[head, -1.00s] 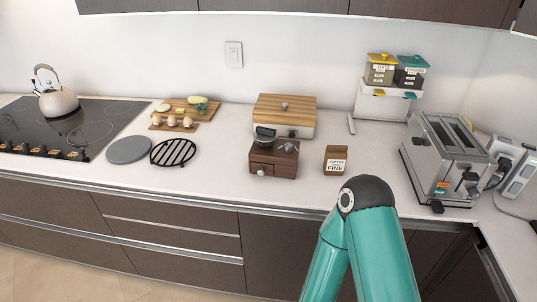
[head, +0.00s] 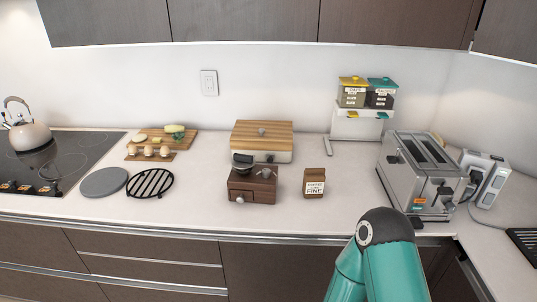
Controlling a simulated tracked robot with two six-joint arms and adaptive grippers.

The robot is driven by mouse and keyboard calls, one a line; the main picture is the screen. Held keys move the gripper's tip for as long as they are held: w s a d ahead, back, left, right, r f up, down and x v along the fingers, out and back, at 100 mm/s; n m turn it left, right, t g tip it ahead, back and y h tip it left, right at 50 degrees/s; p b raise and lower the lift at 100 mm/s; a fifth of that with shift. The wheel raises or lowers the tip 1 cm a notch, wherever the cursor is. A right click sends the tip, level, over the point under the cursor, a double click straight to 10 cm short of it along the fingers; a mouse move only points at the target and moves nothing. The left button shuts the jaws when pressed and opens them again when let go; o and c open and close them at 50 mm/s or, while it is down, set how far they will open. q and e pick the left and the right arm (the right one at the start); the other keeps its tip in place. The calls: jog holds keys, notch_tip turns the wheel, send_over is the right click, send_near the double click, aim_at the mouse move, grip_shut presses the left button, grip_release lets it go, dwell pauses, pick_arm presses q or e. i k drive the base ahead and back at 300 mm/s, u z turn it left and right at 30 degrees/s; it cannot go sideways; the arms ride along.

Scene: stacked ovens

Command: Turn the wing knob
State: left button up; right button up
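I cannot make out a wing knob for certain in the head view. A row of small cooktop knobs (head: 25,188) with orange marks runs along the front of the black cooktop at the far left. The steel toaster (head: 405,178) at the right has a dark control on its front, too small to tell its shape. A teal link of my own arm rises at the lower right, in front of the cabinets. Neither gripper is in view.
A coffee grinder (head: 252,184), a coffee bag (head: 314,184), a wood-topped box (head: 262,140) and a black trivet (head: 150,184) stand on the white counter. A kettle (head: 28,137) is on the cooktop. Upper cabinets (head: 245,20) overhang the back.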

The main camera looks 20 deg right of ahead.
aim_at(239, 161)
jog(key=u, duration=2.2)
jog(key=i, duration=0.15)
jog(key=z, duration=3.45)
jog(key=k, duration=0.75)
jog(key=u, duration=0.9)
jog(key=i, duration=1.2)
jog(key=u, duration=0.15)
